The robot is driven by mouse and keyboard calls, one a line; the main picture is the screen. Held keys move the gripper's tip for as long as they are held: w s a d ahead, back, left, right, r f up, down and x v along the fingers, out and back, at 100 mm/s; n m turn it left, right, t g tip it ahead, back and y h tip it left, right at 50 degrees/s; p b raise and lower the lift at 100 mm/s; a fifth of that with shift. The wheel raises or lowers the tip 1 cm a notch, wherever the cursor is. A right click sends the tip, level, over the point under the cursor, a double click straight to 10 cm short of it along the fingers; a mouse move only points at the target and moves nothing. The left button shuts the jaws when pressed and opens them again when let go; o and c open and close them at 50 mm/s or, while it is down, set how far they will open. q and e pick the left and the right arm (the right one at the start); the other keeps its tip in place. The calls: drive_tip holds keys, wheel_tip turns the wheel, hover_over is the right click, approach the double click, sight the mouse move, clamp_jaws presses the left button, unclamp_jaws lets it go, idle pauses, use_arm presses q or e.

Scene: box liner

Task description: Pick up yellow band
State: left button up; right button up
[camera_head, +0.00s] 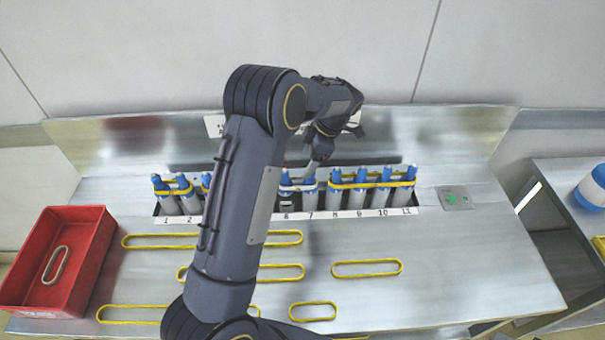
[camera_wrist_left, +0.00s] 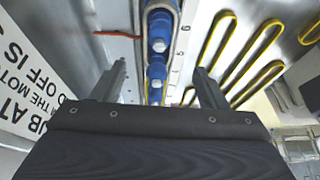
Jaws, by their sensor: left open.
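Several yellow bands lie flat on the metal table, such as one right of my arm (camera_head: 367,275) and a small one in front (camera_head: 313,304). Other yellow bands loop around blue-topped grey cylinders in the rack, as at the right-hand group (camera_head: 372,184). My left gripper (camera_head: 313,172) is open above the middle of the rack, near cylinders 6 and 7. In the left wrist view its two fingers (camera_wrist_left: 160,72) stand apart, with blue cylinder tops (camera_wrist_left: 157,70) between them and nothing gripped. Loose bands (camera_wrist_left: 232,62) show at the right there. My arm hides part of the rack and some bands.
A red bin (camera_head: 90,262) holding a pale band stands at the left. A small plate with green marks (camera_head: 455,198) is right of the rack. A side table (camera_head: 560,190) with a blue and white container (camera_head: 592,190) stands at the right. The table's right front is clear.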

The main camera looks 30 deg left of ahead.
sight(301, 177)
use_arm(q)
drive_tip(key=b+x, duration=0.1)
drive_tip(key=x, duration=0.2)
drive_tip(key=shift+w+d, duration=0.1)
drive_tip(key=shift+w, duration=0.05)
drive_tip(key=b+x, duration=0.1)
drive_tip(key=x, duration=0.4)
drive_tip(key=shift+w+d+f+b, duration=0.2)
drive_tip(key=shift+b, duration=0.2)
drive_tip(key=shift+r, duration=0.1)
drive_tip(key=c, duration=1.1)
drive_tip(key=shift+o, duration=0.2)
